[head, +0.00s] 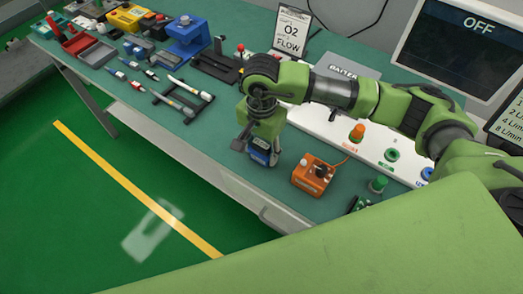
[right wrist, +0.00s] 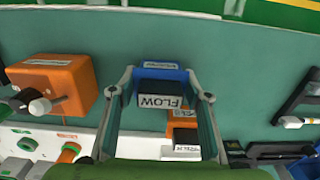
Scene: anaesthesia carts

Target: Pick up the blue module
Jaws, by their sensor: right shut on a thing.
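The blue module (head: 262,157) is at the near edge of the green table, upright under my right gripper (head: 257,148). In the right wrist view the blue module (right wrist: 163,74) sits between the two fingers, with a dark face and a white label reading FLOW. My right gripper is shut on it, one finger on each side. I cannot tell whether its base touches the table. My left gripper is not in view.
An orange module (head: 312,176) stands just right of the blue one. A white panel with coloured knobs (head: 357,133) lies behind it. A rack with syringes (head: 183,98) and a blue device (head: 188,38) are to the left. The table's front edge is close.

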